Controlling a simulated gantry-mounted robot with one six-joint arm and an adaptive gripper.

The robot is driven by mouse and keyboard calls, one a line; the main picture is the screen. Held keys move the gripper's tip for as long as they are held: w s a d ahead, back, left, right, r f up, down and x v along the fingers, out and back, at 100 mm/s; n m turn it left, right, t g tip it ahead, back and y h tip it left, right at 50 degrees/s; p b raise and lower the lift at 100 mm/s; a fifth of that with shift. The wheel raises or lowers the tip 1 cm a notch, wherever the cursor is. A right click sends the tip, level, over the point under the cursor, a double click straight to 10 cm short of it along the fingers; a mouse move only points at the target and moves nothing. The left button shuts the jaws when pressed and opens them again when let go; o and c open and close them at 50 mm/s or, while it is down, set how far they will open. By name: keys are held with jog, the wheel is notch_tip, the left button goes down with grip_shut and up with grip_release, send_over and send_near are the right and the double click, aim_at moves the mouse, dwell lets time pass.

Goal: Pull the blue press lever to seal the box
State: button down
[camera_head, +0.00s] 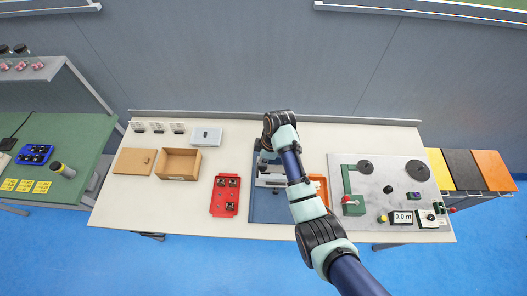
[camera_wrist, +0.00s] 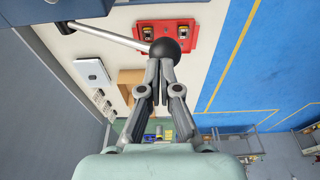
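The press lever shows in the wrist view as a silver rod (camera_wrist: 108,36) ending in a black ball knob (camera_wrist: 167,48). No blue shows on this part of it. My gripper (camera_wrist: 159,64) has its two fingers close together, with the knob at the fingertips. The knob is wider than the gap between the fingers. I cannot tell whether they touch it. In the head view the press has a blue base (camera_head: 262,212) and a grey body (camera_head: 270,181). My arm hides the lever and gripper there. No box can be made out in the press.
An open wooden box (camera_head: 178,164) and a wooden board (camera_head: 135,161) lie left on the cream table (camera_head: 120,212). A red tray (camera_head: 225,196) sits left of the press. An orange bin (camera_head: 319,187) and a grey winding board (camera_head: 388,180) are right of it.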

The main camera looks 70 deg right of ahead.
aim_at(264, 168)
jog(key=shift+f, duration=0.1)
jog(key=shift+s+a+f, duration=0.1)
jog(key=shift+a+f, duration=0.35)
jog(key=shift+f, duration=0.35)
jog(key=shift+s+a+f+b, duration=0.1)
jog(key=shift+a+f+b, duration=0.1)
jog(key=shift+f, duration=0.25)
jog(key=shift+s+a+f+b, duration=0.1)
jog(key=shift+a+f, duration=0.05)
jog(key=shift+f, duration=0.4)
jog(key=shift+a+f+b, duration=0.25)
jog(key=shift+f+b, duration=0.15)
jog(key=shift+f, duration=0.5)
